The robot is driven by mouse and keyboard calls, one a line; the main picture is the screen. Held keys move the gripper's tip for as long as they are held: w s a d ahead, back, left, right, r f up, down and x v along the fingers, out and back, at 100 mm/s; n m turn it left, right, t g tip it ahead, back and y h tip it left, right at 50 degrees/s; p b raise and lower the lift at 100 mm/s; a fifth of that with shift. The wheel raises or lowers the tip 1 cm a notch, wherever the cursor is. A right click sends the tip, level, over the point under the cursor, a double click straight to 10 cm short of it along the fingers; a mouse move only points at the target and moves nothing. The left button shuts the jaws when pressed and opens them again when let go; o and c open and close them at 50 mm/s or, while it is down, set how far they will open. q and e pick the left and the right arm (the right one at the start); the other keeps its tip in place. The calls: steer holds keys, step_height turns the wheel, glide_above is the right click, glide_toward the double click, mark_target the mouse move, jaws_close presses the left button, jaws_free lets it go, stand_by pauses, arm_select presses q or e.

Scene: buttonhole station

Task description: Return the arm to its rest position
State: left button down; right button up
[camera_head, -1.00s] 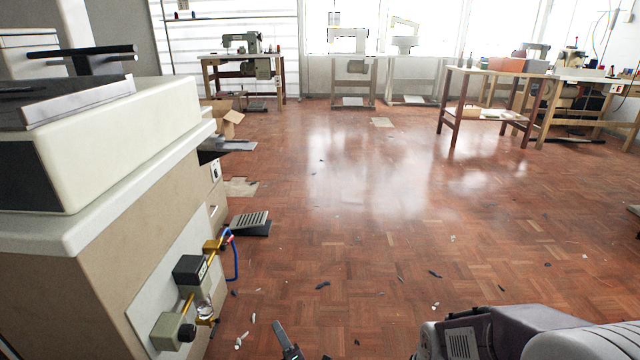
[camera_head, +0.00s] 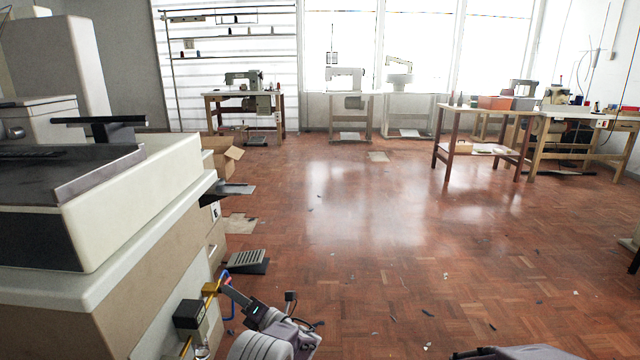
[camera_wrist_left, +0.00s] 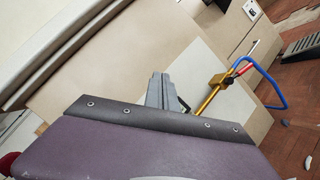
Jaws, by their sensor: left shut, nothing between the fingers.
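My left gripper (camera_head: 228,287) shows at the bottom of the head view, left of centre, with grey fingers pointing up and left. It is shut and empty. Its grey and purple arm comes up from the bottom edge. In the left wrist view the closed fingers (camera_wrist_left: 158,90) stand beyond the purple wrist housing, in front of the beige side of a machine cabinet. Part of my other arm (camera_head: 515,353) shows at the bottom right; its gripper is out of view.
A large beige and cream machine (camera_head: 130,235) stands close on the left. Its yellow pipe fitting and blue hose (camera_wrist_left: 270,85) are near the left gripper. A foot pedal (camera_head: 247,260) lies on the floor. The parquet floor (camera_head: 390,230) ahead is largely open, with small scraps. Sewing tables (camera_head: 240,95) stand far back.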

arm_select(q)
steer(key=s+a+r+n+g+p, duration=0.2)
steer(key=s+a+r+n+g, duration=0.3)
steer(key=r, duration=0.4)
steer(key=s+a+r+n+g+h+p, duration=0.4)
steer(key=s+a+n, duration=0.2)
steer(key=s, duration=0.3)
steer(key=s+d+f+n+g+h+p, duration=0.1)
steer(key=s+d+n+g+h+p, duration=0.15)
steer(key=s+n+h, duration=0.6)
steer(key=s+d+f+n+t+h, duration=0.1)
steer(key=s+d+f+n+h, duration=0.1)
steer(key=s+d+f+n, duration=0.35)
steer(key=s+d+f+n+h, duration=0.2)
steer(key=s+d+n, duration=0.4)
steer(key=s+d, duration=0.2)
step_height(320, 180, up, 38)
steer(key=w+d+n+t+p, duration=0.1)
steer(key=n+p, duration=0.4)
steer(key=p, duration=3.3)
steer(key=shift+w+d+f+h, duration=0.2)
steer(key=shift+w+d+h, duration=0.05)
steer(key=shift+w+h, duration=0.25)
arm_select(e)
step_height(320, 180, up, 48)
steer(key=shift+r, duration=0.25)
